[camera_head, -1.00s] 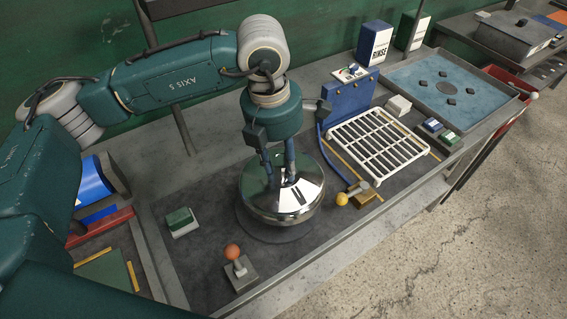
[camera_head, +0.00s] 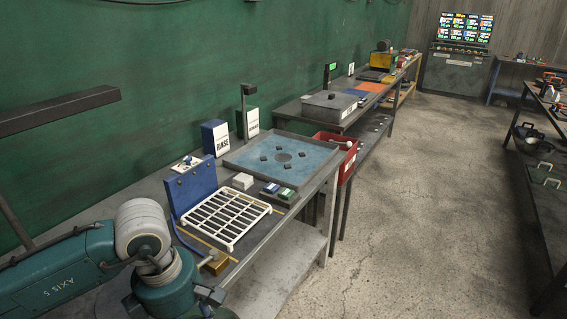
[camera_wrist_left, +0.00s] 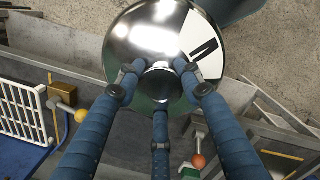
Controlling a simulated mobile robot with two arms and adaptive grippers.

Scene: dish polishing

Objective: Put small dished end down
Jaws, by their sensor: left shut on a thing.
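The small dished end (camera_wrist_left: 148,35) is a shiny, mirror-like metal dome in the upper middle of the left wrist view. My left gripper (camera_wrist_left: 158,84) has blue jointed fingers closed around a small knob in the middle of the dished end. The bench front and floor show behind it. In the head view only my left arm shows at the lower left; the gripper and the dished end are below the frame. My right gripper is in neither view.
A white slatted rack (camera_head: 225,217) stands on the bench by a blue panel (camera_head: 191,188). Behind it are a blue tray (camera_head: 268,150), a RINSE box (camera_head: 215,139) and small green and blue blocks. A yellow-ball lever (camera_wrist_left: 80,115) and orange-ball lever (camera_wrist_left: 198,161) stick up nearby.

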